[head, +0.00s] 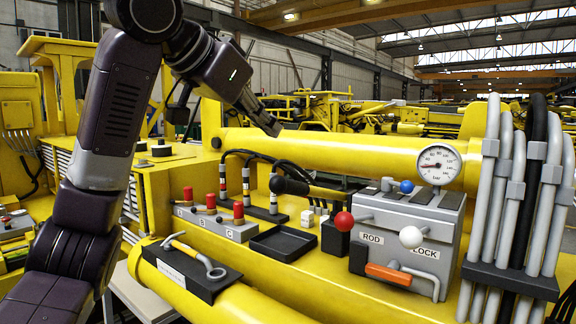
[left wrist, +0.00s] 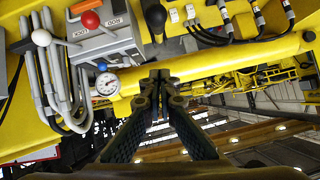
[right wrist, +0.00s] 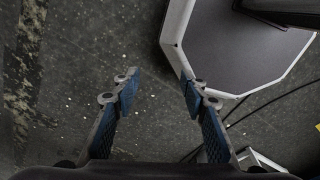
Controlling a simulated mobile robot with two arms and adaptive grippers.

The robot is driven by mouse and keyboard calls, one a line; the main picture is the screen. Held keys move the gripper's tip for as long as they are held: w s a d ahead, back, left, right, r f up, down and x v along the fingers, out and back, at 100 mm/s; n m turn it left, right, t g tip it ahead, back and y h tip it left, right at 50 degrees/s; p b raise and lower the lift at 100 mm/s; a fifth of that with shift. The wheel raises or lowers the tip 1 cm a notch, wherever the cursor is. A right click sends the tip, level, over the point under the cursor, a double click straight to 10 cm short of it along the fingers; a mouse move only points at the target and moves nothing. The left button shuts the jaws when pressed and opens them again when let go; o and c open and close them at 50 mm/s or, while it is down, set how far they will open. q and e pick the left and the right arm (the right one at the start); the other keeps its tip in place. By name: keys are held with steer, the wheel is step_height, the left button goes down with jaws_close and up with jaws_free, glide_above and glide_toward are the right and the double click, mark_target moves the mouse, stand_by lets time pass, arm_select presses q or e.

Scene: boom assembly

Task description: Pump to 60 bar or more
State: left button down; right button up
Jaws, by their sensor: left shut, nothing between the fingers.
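A round white pressure gauge marked bar (head: 438,165) stands above the grey valve block (head: 405,225); it also shows in the left wrist view (left wrist: 107,84). Its exact reading is too small to tell. A lever with a black grip (head: 290,186) lies left of the block; its grip also shows in the left wrist view (left wrist: 155,16). My left gripper (head: 276,129) is shut and empty, raised beside the yellow boom tube, above and apart from the lever. My right gripper (right wrist: 161,82) is open and empty over the floor; it is outside the head view.
The block carries a red knob (head: 343,221), a white knob (head: 410,237), a blue knob (head: 406,186) and an orange handle (head: 388,273). Thick grey hoses (head: 505,190) stand to its right. Red-capped levers, a black tray (head: 283,243) and a wrench-like tool (head: 197,259) lie left.

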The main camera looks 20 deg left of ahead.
arm_select(q)
steer(key=p, duration=0.5)
glide_above(295, 183)
step_height(295, 183, down, 5)
steer(key=shift+w+f, duration=0.1)
steer(key=shift+s+a+f, duration=0.2)
steer(key=shift+f, duration=0.4)
steer(key=shift+s+a+f, duration=0.15)
steer(key=shift+f, duration=0.45)
steer(key=shift+s+a+f+p, duration=0.35)
steer(key=shift+f+p, duration=0.1)
steer(key=shift+f, duration=0.3)
steer(key=shift+w+d, duration=0.1)
steer(key=shift+d, duration=0.05)
